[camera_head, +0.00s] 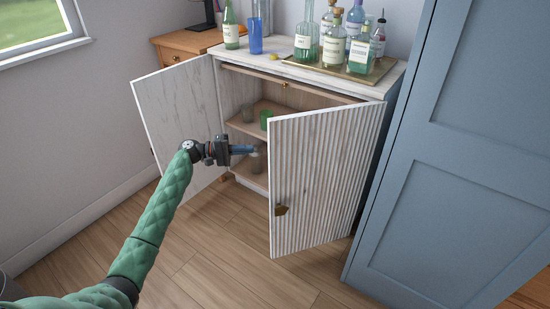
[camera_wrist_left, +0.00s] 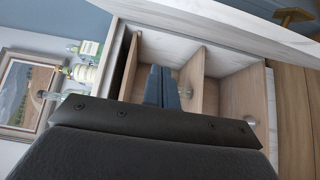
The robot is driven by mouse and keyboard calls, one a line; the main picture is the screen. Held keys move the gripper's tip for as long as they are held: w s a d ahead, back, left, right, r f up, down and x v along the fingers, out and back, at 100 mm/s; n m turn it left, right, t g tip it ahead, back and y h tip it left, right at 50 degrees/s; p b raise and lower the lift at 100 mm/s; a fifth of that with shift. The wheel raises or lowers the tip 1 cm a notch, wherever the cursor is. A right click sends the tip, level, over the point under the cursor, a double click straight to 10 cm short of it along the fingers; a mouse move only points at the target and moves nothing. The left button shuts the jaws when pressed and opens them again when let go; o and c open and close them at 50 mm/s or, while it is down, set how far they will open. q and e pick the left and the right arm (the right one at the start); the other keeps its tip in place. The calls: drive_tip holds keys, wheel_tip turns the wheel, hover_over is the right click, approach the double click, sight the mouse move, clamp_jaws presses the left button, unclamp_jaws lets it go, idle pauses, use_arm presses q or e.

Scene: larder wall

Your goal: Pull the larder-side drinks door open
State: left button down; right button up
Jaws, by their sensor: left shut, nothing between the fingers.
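The larder-side drinks door (camera_head: 315,180) is the fluted whitewashed right door of the drinks cabinet, beside the blue larder. It stands wide open, swung out towards me, with a small brass handle (camera_head: 281,210) on its free edge. In the left wrist view a pale panel at upper right (camera_wrist_left: 255,25) looks like this door. My left gripper (camera_head: 246,150) is shut and empty. Its blue fingers (camera_wrist_left: 161,85) point at the open cabinet front, between the two doors, left of the fluted door and apart from its handle. My right gripper is not in view.
The left cabinet door (camera_head: 178,110) is also open. Glasses stand on the inner shelves, including a green one (camera_head: 265,119). Bottles on a tray (camera_head: 330,68) and a blue glass (camera_head: 256,38) stand on top. The blue larder (camera_head: 450,160) bounds the right. The floor (camera_head: 215,250) in front is clear.

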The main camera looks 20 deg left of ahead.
sight(277, 156)
use_arm(q)
drive_tip(key=shift+d+p, duration=0.65)
drive_tip(key=shift+d, duration=5.1)
drive_tip(key=shift+s, duration=0.15)
